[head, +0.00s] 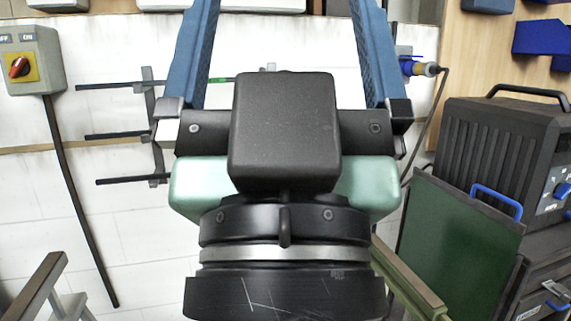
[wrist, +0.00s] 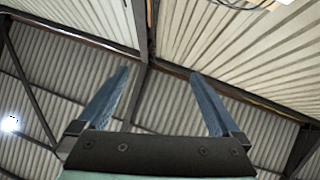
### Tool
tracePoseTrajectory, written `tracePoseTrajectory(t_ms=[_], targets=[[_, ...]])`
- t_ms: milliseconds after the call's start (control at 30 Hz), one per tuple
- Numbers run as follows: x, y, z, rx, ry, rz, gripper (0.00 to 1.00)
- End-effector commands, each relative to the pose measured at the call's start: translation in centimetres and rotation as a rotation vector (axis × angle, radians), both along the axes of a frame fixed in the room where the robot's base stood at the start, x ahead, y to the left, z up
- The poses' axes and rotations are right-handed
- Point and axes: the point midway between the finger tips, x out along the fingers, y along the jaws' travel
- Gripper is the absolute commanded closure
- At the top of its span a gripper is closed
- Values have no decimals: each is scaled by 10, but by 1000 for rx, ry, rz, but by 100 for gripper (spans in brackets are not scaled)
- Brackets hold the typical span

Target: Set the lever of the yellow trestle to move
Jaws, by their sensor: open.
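My gripper (head: 287,40) fills the middle of the head view, with its black and pale green body nearest me. Its two blue fingers stand wide apart, with nothing between them. In the wrist view my gripper (wrist: 159,75) is also open and empty, pointing up at the roof. No trestle that I can clearly call yellow shows, and no lever of one is visible. A brown-topped bar (head: 412,278) with an olive side shows at lower right, partly behind my arm. I cannot tell whether it belongs to the yellow trestle.
A brown-topped grey stand (head: 40,285) is at lower left. A switch box (head: 32,62) with a red knob hangs at upper left. Dark rods (head: 120,134) stick out left of my gripper. A green panel (head: 455,235) and a black machine (head: 500,140) stand at right.

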Motion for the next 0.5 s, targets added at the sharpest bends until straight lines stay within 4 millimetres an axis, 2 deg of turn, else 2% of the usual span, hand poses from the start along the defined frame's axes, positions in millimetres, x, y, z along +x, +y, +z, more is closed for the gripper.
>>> tracePoseTrajectory(t_ms=[33, 200, 333, 500], targets=[[0, 0, 34, 0, 0, 0, 0], [0, 0, 84, -1, 0, 1, 0], [0, 0, 110, -1, 0, 1, 0], [0, 0, 123, 0, 0, 1, 0]])
